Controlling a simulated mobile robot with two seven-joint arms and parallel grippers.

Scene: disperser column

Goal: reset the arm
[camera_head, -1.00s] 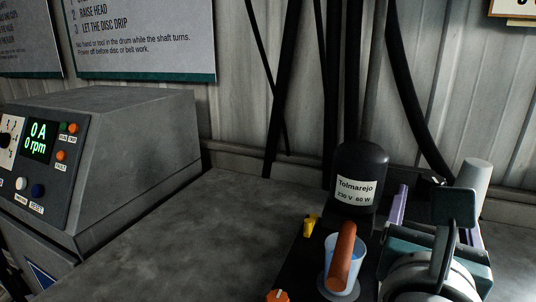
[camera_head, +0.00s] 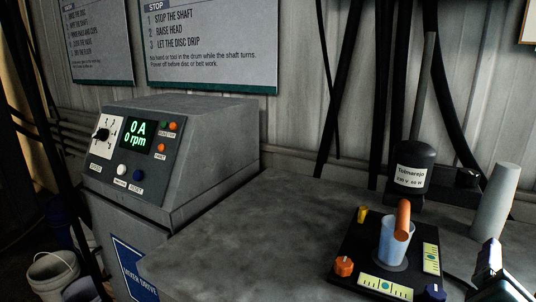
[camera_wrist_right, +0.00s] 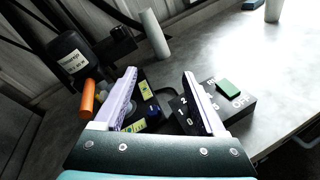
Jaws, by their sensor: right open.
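My right gripper (camera_wrist_right: 159,78) is open in the right wrist view. Its two lavender fingers stand apart, with nothing held between them. My left gripper is not in view.
Behind are a Tolmarejo motor (camera_head: 411,178) and a grey cylinder (camera_head: 492,200). A control cabinet (camera_head: 200,150) reads 0 rpm at left. The bench between (camera_head: 255,235) is clear.

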